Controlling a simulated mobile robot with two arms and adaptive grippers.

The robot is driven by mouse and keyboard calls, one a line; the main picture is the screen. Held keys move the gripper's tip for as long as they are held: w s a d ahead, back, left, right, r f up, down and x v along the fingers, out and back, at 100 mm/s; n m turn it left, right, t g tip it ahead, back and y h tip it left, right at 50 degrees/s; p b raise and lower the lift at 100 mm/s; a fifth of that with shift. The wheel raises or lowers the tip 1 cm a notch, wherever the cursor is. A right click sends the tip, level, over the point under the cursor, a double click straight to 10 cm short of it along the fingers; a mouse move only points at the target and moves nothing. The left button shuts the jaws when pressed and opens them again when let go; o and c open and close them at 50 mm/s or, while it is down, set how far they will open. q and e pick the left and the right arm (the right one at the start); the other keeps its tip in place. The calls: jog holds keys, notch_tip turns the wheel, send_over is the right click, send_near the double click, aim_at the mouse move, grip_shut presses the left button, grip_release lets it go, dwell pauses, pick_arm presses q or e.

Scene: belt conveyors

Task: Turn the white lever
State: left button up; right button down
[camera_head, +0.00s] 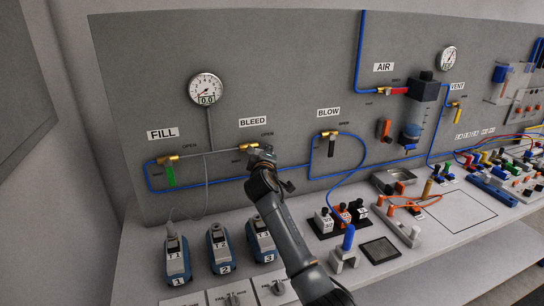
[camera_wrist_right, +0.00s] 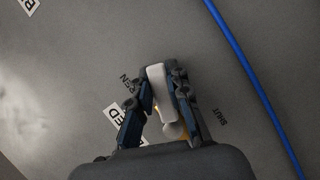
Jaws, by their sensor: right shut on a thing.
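The white lever (camera_wrist_right: 157,82) lies between the two fingers of my right gripper (camera_wrist_right: 162,88) in the right wrist view, and the fingers are shut on it. A bit of brass valve shows beside the lever's lower end. In the head view my right gripper (camera_head: 262,156) reaches up to the brass BLEED valve (camera_head: 249,147) on the grey panel, and it mostly hides the lever there. OPEN and SHUT marks stand on either side of the valve. My left gripper is not in view.
A FILL valve with a green lever (camera_head: 170,176) is to the left, and a BLOW valve with a black lever (camera_head: 331,147) to the right. A blue tube (camera_head: 222,181) runs close below BLEED. Blue devices (camera_head: 219,248) and connectors stand on the bench below.

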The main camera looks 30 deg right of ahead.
jog(key=shift+a+f+m, duration=0.15)
jog(key=shift+m, duration=0.25)
jog(key=shift+a+f+m+y+p, duration=0.1)
jog(key=shift+f+m+y+p, duration=0.05)
jog(key=shift+m+y+p, duration=0.2)
jog(key=shift+w+a+f+m+y+p, duration=0.2)
jog(key=shift+a+f+m+y+p, duration=0.3)
jog(key=shift+a+m+y+p, duration=0.65)
jog(key=shift+w+a+f+m+y+p, duration=0.2)
jog(key=shift+a+f+m+y+p, duration=0.2)
jog(key=shift+m+y+p, duration=0.9)
jog(key=shift+w+a+f+m+y+p, duration=0.2)
jog(key=shift+a+f+m+y+p, duration=0.35)
jog(key=shift+m, duration=1.25)
jog(key=shift+a, duration=0.2)
jog(key=c, duration=1.2)
grip_release()
